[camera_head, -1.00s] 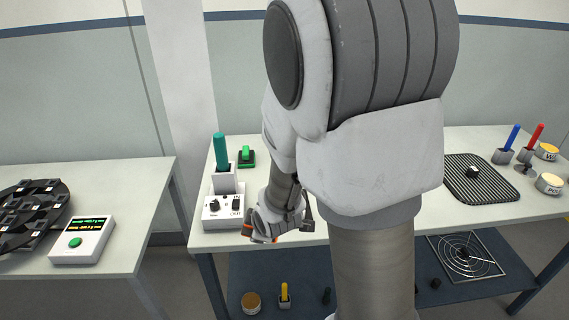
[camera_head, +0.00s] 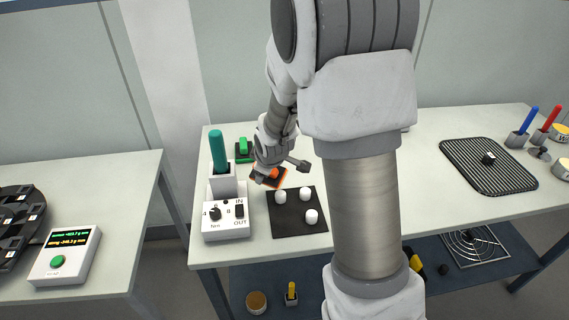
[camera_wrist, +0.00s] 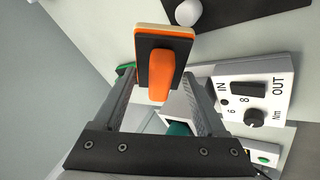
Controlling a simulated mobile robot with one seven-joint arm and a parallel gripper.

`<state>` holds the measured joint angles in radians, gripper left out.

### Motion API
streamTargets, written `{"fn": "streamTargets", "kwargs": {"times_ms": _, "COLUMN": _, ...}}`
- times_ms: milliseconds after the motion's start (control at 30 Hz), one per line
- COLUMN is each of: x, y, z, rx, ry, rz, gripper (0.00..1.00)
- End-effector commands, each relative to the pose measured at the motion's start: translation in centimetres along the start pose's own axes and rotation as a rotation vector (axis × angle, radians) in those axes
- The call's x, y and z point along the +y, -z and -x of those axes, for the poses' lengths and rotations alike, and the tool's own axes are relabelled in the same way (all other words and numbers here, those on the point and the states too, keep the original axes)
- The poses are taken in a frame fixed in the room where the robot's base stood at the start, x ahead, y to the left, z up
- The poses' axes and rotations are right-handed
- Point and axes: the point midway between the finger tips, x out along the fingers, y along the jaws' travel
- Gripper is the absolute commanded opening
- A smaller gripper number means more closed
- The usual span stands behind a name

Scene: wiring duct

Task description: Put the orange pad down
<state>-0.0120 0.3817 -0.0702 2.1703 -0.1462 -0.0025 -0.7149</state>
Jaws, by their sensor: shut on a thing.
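The orange pad (camera_head: 281,180) shows in the head view at my gripper (camera_head: 268,174), just right of the grey-white torque box. In the wrist view the pad (camera_wrist: 185,31) has a pale edge, a black plate and an orange grip block (camera_wrist: 161,75). My gripper (camera_wrist: 160,80) is shut on that block, between the fingertips. The pad is over or on the white table, behind the dark mat; whether its underside touches the table I cannot tell. Part of the pad is hidden by my gripper in the head view.
The torque box (camera_head: 226,219) with a teal-handled tool (camera_head: 217,152) stands close on the left. A dark mat (camera_head: 290,222) with three white knobs lies in front. A black ribbed mat (camera_head: 470,172) is far right.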

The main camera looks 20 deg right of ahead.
Motion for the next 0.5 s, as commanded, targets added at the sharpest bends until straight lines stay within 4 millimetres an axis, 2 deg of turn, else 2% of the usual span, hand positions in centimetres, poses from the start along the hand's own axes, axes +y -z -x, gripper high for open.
{"fn": "streamTargets", "kwargs": {"times_ms": 33, "x": 1.8, "y": 0.2, "z": -1.1, "rx": -0.02, "ry": 0.005, "rz": -0.051, "gripper": 0.18}}
{"fn": "streamTargets", "kwargs": {"times_ms": 267, "x": 8.6, "y": 0.8, "z": -4.5, "rx": -0.101, "ry": 0.044, "rz": -0.296, "gripper": 0.18}}
{"fn": "streamTargets", "kwargs": {"times_ms": 500, "x": 16.1, "y": -0.7, "z": -6.7, "rx": -0.166, "ry": 0.063, "rz": -0.594, "gripper": 0.18}}
